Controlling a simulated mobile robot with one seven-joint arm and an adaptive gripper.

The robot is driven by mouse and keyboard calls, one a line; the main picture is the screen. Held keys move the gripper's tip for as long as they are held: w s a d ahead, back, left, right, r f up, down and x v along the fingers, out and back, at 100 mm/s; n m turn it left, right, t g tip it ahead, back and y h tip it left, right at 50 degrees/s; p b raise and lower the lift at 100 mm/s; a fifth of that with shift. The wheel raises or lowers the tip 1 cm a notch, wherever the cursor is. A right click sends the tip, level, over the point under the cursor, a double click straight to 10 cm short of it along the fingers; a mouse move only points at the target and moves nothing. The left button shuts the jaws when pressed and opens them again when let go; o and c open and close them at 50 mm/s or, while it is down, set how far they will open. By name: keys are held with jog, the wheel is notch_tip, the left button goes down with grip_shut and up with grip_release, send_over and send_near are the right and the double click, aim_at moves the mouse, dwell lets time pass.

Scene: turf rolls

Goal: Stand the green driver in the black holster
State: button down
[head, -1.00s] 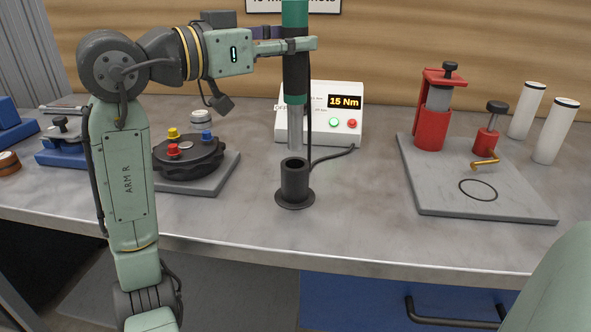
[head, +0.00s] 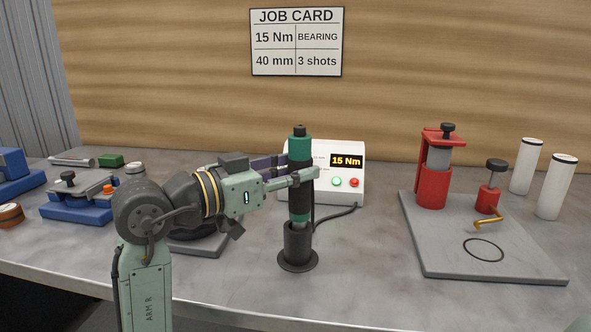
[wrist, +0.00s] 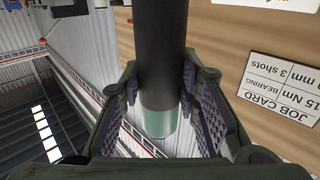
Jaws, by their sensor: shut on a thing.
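The green driver (head: 299,150) is upright, with a green top, a black grip section and a green band lower down. My gripper (head: 304,178) is shut on its black middle section. The driver's lower end is inside the mouth of the black holster (head: 297,244), which stands on the bench on a round flange. How deep the tip sits is hidden by the holster wall. In the wrist view the driver (wrist: 160,60) runs between my two ridged finger pads (wrist: 165,105).
A controller box (head: 348,183) reading 15 Nm stands behind the driver, with a black cable on the bench. A grey plate (head: 450,250) with red fixtures lies to the right. Blue fixtures (head: 80,205) are at the left. Bench in front of the holster is clear.

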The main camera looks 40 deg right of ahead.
jog(key=shift+f, duration=0.1)
jog(key=c, duration=1.2)
grip_release()
